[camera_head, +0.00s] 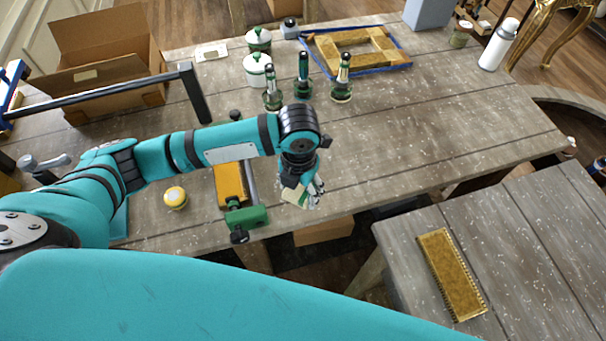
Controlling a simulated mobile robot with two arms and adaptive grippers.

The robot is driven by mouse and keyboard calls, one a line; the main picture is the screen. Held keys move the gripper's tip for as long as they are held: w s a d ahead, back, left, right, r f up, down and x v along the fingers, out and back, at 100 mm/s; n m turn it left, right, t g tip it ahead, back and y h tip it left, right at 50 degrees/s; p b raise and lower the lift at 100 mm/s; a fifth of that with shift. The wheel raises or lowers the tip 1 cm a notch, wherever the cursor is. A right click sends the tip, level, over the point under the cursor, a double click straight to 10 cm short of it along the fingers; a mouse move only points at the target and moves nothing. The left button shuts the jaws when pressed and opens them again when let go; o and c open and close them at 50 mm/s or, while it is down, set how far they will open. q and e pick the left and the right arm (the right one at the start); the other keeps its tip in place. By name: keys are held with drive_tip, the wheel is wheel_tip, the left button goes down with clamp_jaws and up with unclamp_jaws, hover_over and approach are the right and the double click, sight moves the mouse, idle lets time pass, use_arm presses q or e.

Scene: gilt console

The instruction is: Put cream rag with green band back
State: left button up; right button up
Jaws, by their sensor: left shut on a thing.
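My left gripper (303,187) points downward over the front edge of the wooden table (420,120). It is shut on the cream rag with the green band (296,194), a small bunched piece. The rag is partly hidden by the fingers. Whether the rag touches the table I cannot tell. My right gripper is not in view.
A green clamp (246,217) with a yellow block and a yellow tin (175,198) are left of the gripper. An open cardboard box (105,50) is back left. A gilt strip (450,272) lies on the right table.

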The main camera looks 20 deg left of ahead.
use_arm(q)
drive_tip(key=w, duration=0.3)
drive_tip(key=w+p, duration=0.1)
drive_tip(key=shift+w+a+f, duration=0.15)
drive_tip(key=shift+w+a, duration=0.1)
drive_tip(key=shift+w, duration=0.05)
drive_tip(key=shift+w+f, duration=0.1)
drive_tip(key=shift+f, duration=0.05)
wheel_tip(320, 180, down, 3)
drive_tip(key=shift+a+r+p, duration=0.1)
drive_tip(key=shift+p, duration=0.7)
drive_tip(key=shift+f, duration=0.3)
drive_tip(key=o, duration=0.6)
drive_tip(key=shift+f, duration=0.15)
drive_tip(key=shift+c, duration=0.2)
drive_tip(key=o, duration=0.4)
drive_tip(key=shift+o, duration=0.4)
